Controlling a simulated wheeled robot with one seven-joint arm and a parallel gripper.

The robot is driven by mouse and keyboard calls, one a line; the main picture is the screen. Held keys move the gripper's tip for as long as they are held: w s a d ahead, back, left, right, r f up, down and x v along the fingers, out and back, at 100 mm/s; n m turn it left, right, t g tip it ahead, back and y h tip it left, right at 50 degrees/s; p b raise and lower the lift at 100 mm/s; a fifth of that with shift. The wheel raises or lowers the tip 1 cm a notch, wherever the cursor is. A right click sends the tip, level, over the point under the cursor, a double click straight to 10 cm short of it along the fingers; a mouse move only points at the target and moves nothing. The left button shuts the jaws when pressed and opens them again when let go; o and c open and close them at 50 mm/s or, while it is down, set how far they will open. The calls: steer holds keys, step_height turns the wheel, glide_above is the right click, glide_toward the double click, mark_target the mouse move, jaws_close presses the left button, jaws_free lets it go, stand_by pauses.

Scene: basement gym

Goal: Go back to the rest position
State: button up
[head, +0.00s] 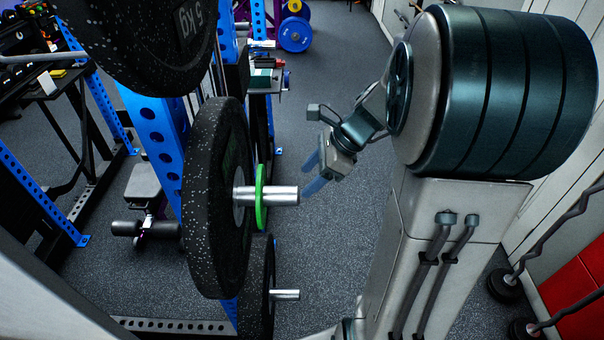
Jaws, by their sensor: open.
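My gripper (318,174) is in the middle of the head view, at the end of my arm, which comes in from the right. Its two bluish fingers are apart with nothing seen between them. It is just right of the tip of a metal peg (285,196) in the picture. A thin green plate (261,197) is on this peg, in front of a large black speckled plate (213,200). I cannot tell whether a fingertip touches the peg. No marker of a rest position shows.
A blue rack upright (160,135) stands behind the plates. Another black plate (165,35) hangs above, and a lower peg (285,295) sticks out below. A bench (143,187) stands at left. Barbells (560,245) lean at the right. Grey floor (330,90) is clear behind my gripper.

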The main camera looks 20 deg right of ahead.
stand_by(0.5)
steer(key=s+a+n+h+b, duration=0.1)
steer(key=s+n+h+b, duration=0.1)
steer(key=s+n, duration=0.4)
steer(key=s+a+n+t+h+b, duration=0.1)
steer(key=s+n, duration=0.6)
steer(key=n, duration=0.7)
steer(key=a+h+b, duration=0.1)
steer(key=h+b, duration=0.1)
steer(key=h, duration=0.1)
steer(key=shift+a+f+n, duration=0.3)
steer(key=shift+f, duration=0.05)
steer(key=shift+s+n+t+b, duration=0.15)
steer(key=shift+n+t+b, duration=0.15)
steer(key=shift+n, duration=0.1)
steer(key=c, duration=0.3)
steer(key=shift+d, duration=0.1)
jaws_close()
